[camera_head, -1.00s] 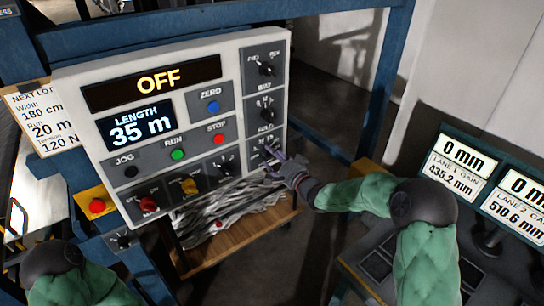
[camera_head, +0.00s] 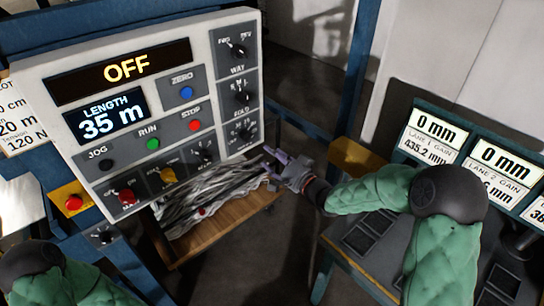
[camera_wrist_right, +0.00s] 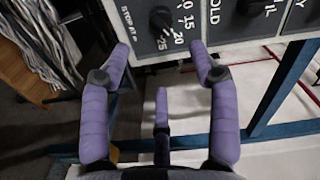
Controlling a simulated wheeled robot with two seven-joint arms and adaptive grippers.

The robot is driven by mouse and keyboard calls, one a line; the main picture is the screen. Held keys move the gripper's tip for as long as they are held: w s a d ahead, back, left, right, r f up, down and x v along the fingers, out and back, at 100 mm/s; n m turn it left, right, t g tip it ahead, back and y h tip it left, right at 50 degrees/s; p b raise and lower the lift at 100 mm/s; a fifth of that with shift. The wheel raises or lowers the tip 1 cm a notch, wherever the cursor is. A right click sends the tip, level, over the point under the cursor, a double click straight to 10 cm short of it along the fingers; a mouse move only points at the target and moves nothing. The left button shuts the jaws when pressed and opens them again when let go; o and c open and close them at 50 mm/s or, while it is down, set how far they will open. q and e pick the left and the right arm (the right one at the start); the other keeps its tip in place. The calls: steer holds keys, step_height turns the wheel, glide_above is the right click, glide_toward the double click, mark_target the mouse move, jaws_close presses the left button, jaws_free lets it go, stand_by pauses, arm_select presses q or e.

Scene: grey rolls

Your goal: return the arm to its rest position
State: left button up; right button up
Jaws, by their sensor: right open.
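My right gripper (camera_head: 272,163) is at the lower right of the control panel (camera_head: 225,72), apart from it, with its green-sleeved arm coming in from the right. In the right wrist view its purple fingers (camera_wrist_right: 163,62) are spread with nothing between them. A black knob (camera_wrist_right: 162,18) on the panel shows beyond the fingertips there. The panel's display reads OFF and its length screen (camera_head: 106,117) reads 35 m. Part of my left arm shows at the lower left; its gripper is out of view.
A wooden cart (camera_head: 220,233) with grey crumpled material (camera_head: 200,205) stands below the panel. A blue post (camera_head: 360,70) rises behind my right gripper. Lane gain displays (camera_head: 430,137) stand at the right on a console.

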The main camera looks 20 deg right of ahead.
steer(key=s+a+f+n+g+h+b, duration=0.1)
steer(key=s+a+f+g, duration=0.2)
steer(key=f, duration=0.7)
steer(key=s+a+f+n+g, duration=0.1)
steer(key=s+a+f+g, duration=0.15)
steer(key=f, duration=0.65)
steer(key=s+a+f+n+g+h+b, duration=0.1)
steer(key=s+a+f+g, duration=0.15)
steer(key=f, duration=0.75)
steer(key=s+a+f+n+g+b, duration=0.1)
steer(key=s+a+f+n+g, duration=0.1)
steer(key=s+f, duration=0.5)
steer(key=s+a+f+n+g, duration=0.2)
steer(key=s+a+f+g, duration=0.2)
steer(key=s, duration=1.1)
step_height(320, 180, down, 4)
steer(key=g, duration=0.2)
steer(key=shift+s+a+n+g+b, duration=0.3)
steer(key=shift+s+a+b, duration=0.05)
steer(key=shift+s+a, duration=0.05)
